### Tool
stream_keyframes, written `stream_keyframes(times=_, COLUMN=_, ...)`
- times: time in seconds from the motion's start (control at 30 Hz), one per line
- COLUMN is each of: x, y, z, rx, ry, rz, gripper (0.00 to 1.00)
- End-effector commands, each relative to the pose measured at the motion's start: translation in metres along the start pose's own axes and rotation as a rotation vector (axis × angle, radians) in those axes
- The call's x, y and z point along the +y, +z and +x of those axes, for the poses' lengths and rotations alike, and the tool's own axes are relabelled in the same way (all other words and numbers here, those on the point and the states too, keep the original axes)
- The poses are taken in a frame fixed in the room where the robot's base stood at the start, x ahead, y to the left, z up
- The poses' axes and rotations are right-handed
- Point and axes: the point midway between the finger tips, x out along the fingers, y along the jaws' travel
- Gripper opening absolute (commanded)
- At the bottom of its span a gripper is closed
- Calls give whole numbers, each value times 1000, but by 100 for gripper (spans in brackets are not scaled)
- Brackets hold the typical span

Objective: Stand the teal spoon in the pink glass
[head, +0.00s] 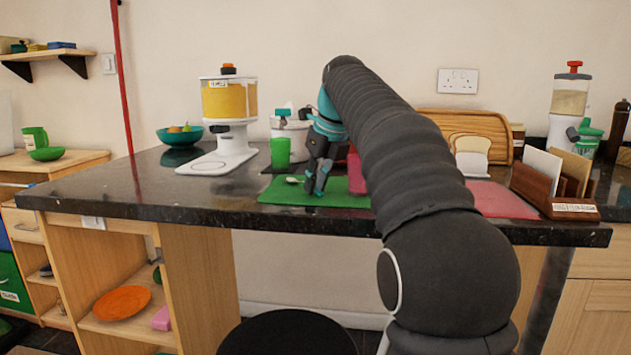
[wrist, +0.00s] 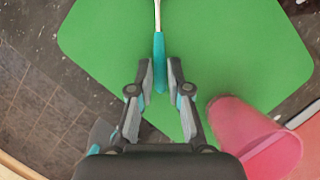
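The teal spoon (wrist: 158,48) lies on the green mat, its teal handle end pointing towards my gripper and its pale shaft running out of the top of the wrist view. Its pale bowl (head: 291,180) shows in the head view. My gripper (wrist: 160,66) is open, low over the mat, with one finger on each side of the teal handle and small gaps visible. My gripper also shows in the head view (head: 317,190). The pink glass (wrist: 247,135) stands to the right of my gripper; in the head view (head: 357,170) my arm partly hides it.
The green mat (head: 270,191) lies on a dark granite counter (head: 110,188). A green cup (head: 280,152) and a white lidded pot (head: 291,132) stand behind my gripper. A dispenser (head: 226,120) is further left. A red mat (head: 500,200) and letter rack (head: 548,188) are on the right.

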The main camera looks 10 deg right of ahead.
Motion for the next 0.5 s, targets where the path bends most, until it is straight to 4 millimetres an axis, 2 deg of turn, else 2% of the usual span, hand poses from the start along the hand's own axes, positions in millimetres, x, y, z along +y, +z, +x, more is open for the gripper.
stream_keyframes(times=0.33, x=0, y=1, z=-1, rx=-1, ry=0, rz=0, gripper=34)
stream_keyframes(times=0.5, x=0, y=2, z=-16, rx=-1, ry=-1, rz=0, gripper=34)
